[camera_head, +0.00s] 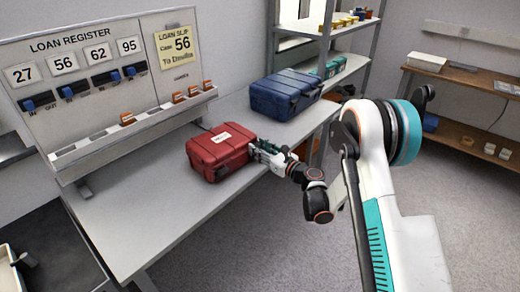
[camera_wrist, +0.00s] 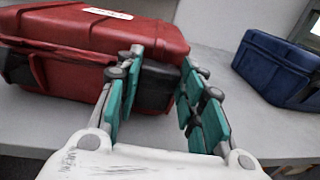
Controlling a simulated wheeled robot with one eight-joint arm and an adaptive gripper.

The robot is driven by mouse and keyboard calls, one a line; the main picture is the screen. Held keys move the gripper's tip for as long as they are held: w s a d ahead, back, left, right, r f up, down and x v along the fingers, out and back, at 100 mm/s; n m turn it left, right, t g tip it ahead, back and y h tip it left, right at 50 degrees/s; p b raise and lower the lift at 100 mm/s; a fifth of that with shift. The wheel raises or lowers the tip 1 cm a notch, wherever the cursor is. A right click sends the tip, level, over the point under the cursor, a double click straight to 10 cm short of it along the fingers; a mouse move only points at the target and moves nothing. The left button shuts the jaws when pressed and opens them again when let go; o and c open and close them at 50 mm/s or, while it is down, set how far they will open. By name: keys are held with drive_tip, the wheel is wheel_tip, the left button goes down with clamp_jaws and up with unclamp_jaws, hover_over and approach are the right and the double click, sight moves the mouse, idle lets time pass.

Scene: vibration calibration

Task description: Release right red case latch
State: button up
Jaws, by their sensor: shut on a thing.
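The red case (camera_head: 218,148) lies closed on the grey bench, with a white label on its lid. It also fills the upper left of the wrist view (camera_wrist: 110,35). My gripper (camera_head: 258,150) is at the case's right front corner. The fingers partly hide the latch. Another dark latch (camera_wrist: 15,68) shows at the left of the case front.
A blue case (camera_head: 285,94) sits behind on the same bench (camera_head: 125,220). A loan register board (camera_head: 90,70) stands along the wall with small orange blocks on its ledge. A green case (camera_head: 330,67) lies further back. The floor in front of the bench is clear.

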drive_tip(key=shift+f+b, duration=0.15)
drive_tip(key=shift+b, duration=0.15)
drive_tip(key=shift+d+f+t+y+b, duration=0.15)
drive_tip(key=shift+f+t+y+b, duration=0.15)
drive_tip(key=shift+t+y+b, duration=0.4)
drive_tip(key=shift+s+d+f+t+y, duration=0.15)
drive_tip(key=shift+f+t+y, duration=0.2)
drive_tip(key=shift+t+y, duration=0.7)
drive_tip(key=shift+s+f+t+y, duration=0.1)
drive_tip(key=shift+f+t+y, duration=0.2)
drive_tip(key=shift+t+y, duration=0.7)
drive_tip(key=o, duration=1.1)
drive_tip(key=shift+c, duration=0.2)
drive_tip(key=shift+r, duration=0.15)
